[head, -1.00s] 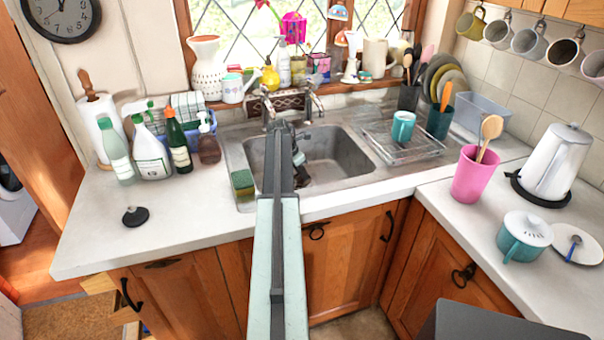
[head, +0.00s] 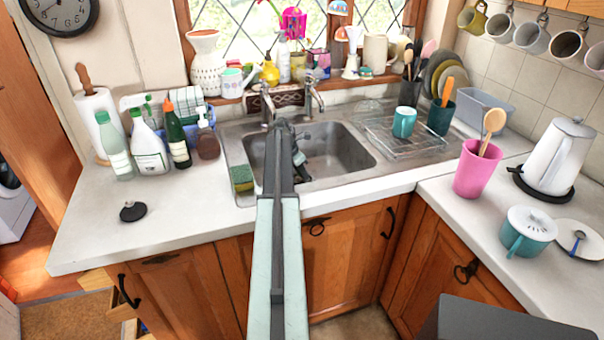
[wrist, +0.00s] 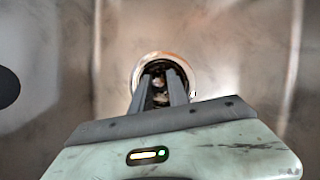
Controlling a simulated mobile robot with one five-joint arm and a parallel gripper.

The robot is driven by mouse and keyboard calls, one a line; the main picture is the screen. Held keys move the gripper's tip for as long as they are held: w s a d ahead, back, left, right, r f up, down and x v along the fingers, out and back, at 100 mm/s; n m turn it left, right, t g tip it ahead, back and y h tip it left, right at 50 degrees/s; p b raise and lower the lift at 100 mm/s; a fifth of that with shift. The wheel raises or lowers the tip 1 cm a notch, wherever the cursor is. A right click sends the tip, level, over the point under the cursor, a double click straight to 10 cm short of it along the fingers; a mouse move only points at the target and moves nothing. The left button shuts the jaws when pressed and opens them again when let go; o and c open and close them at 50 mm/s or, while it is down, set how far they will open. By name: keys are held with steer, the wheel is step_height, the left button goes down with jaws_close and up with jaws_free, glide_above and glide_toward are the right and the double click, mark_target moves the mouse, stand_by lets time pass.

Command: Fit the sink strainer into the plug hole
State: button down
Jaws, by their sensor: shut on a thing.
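My gripper (head: 299,158) is down inside the steel sink basin, mostly hidden behind my own arm in the head view. In the wrist view my gripper's two fingers (wrist: 161,88) are shut on the sink strainer (wrist: 137,78), a round piece with a shiny pale and copper rim and dark middle. The fingers cover much of it. A dark round patch (wrist: 8,87) at the left edge of the wrist view looks like the plug hole, partly cut off. I cannot tell the strainer's height above the sink floor.
The sink (head: 350,150) has a tap behind it and a sponge (head: 242,178) at its left front corner. A wire rack (head: 425,145) with a teal mug stands right of it. A black stopper (head: 133,211) lies on the left counter. Bottles stand at the back left.

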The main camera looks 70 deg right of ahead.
steer(key=shift+f, duration=0.2)
steer(key=c, duration=1.2)
jaws_free()
steer(key=shift+r, duration=0.15)
steer(key=p+v, duration=0.7)
steer(key=shift+a+r, duration=0.1)
steer(key=shift+r, duration=0.2)
